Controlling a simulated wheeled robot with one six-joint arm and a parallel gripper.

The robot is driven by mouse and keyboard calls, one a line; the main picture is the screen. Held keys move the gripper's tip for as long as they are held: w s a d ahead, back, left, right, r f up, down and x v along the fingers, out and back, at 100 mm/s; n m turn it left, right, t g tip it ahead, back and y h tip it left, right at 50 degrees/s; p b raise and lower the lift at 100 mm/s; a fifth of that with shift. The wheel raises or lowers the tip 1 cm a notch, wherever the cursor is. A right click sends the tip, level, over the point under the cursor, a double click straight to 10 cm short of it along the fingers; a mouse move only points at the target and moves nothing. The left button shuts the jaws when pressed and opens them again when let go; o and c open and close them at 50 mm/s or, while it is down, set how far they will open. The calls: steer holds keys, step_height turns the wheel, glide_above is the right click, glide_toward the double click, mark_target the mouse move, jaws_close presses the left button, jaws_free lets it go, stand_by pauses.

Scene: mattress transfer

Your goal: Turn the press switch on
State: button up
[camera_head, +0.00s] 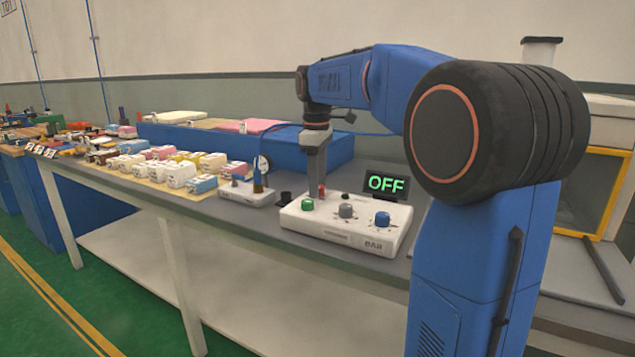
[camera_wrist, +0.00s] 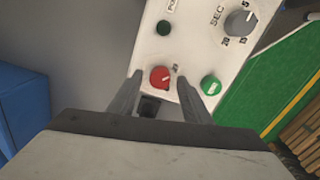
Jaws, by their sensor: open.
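The white control box (camera_head: 345,237) stands on the bench and carries a green button (camera_head: 307,204), a grey dial (camera_head: 346,211), a blue knob (camera_head: 382,219) and a red knob (camera_head: 322,190). Its display (camera_head: 386,184) reads OFF in green. My gripper (camera_head: 319,183) points down over the red knob. In the wrist view its open fingers (camera_wrist: 159,78) stand on either side of the red knob (camera_wrist: 160,77); I cannot tell whether they touch it. The green button (camera_wrist: 211,86) is just right of the right finger. Which control is the press switch is not readable.
A small black block (camera_head: 284,197) stands left of the box. A smaller white device (camera_head: 247,192) with a gauge and several wrapped mattress-like pieces (camera_head: 181,174) lie further left. A blue bin (camera_head: 320,150) is behind. A yellow-framed cabinet (camera_head: 597,190) stands right.

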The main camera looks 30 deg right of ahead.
steer(key=c, duration=1)
steer(key=shift+c, duration=0.2)
steer(key=shift+m, duration=0.3)
steer(key=m, duration=0.3)
steer(key=shift+m, duration=0.4)
steer(key=m, duration=0.4)
steer(key=shift+w+d+m, duration=0.1)
steer(key=shift+m, duration=0.2)
steer(key=m, duration=0.4)
steer(key=shift+d+m, duration=0.1)
steer(key=shift+m, duration=2.4)
